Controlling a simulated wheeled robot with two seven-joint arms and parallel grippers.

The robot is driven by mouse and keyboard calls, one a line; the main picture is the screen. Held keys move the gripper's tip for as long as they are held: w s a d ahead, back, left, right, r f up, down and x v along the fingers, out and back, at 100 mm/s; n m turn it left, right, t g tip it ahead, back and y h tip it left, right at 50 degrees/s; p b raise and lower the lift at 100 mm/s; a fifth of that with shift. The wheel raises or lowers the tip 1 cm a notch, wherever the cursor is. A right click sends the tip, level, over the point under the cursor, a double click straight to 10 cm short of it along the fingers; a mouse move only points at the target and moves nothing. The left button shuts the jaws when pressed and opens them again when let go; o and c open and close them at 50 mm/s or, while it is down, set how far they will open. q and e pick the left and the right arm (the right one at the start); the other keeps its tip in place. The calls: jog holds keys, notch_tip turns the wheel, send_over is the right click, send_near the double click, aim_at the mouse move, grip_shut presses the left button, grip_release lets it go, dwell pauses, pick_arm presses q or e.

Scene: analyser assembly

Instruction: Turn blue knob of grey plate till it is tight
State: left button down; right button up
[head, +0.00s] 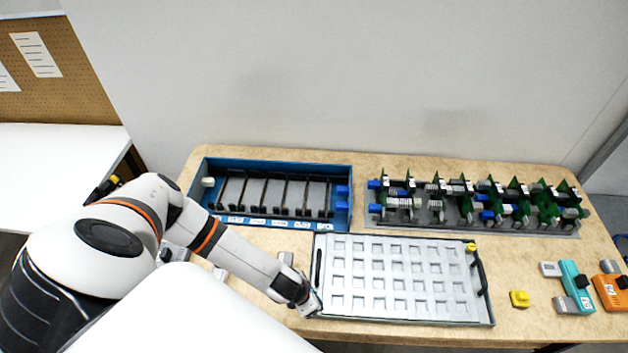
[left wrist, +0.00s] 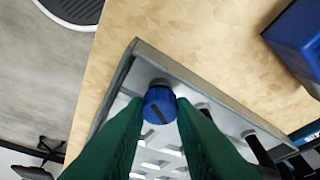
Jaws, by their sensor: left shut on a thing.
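The grey plate (head: 405,321) lies on the front middle of the table, with a grid of square recesses. My left gripper (head: 312,308) is at the plate's front left corner and hides the blue knob in the head view. In the left wrist view, the blue knob (left wrist: 160,105) has a dark slot across its face and sits at the plate's corner (left wrist: 137,52). The green fingers of my left gripper (left wrist: 160,112) are on either side of the knob, shut on it. My right gripper is not in view.
A blue open tray (head: 270,165) with black dividers stands behind the plate. A grey board (head: 470,229) with several green cards is at the back right. A yellow knob (head: 471,247), black handle (head: 480,272), yellow block (head: 519,299), teal tool (head: 574,285) and orange tool (head: 610,290) are to the right.

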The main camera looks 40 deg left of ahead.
pick_arm(q)
jog(key=m, duration=0.2)
jog(key=m+h, duration=0.1)
jog(key=m, duration=0.1)
jog(key=m+g, duration=0.1)
jog(key=shift+w+a+r+m+h, duration=0.1)
jog(key=shift+w+r+m+h, duration=0.05)
jog(key=shift+w+m+h, duration=0.2)
jog(key=m+g+h, duration=0.1)
jog(key=m+g, duration=0.1)
jog(key=m, duration=0.3)
jog(key=shift+w, duration=0.1)
jog(key=shift+m, duration=0.25)
jog(key=c, duration=1.3)
grip_release()
jog(key=shift+o, duration=0.5)
jog(key=shift+s, duration=0.2)
jog(key=shift+a, duration=0.15)
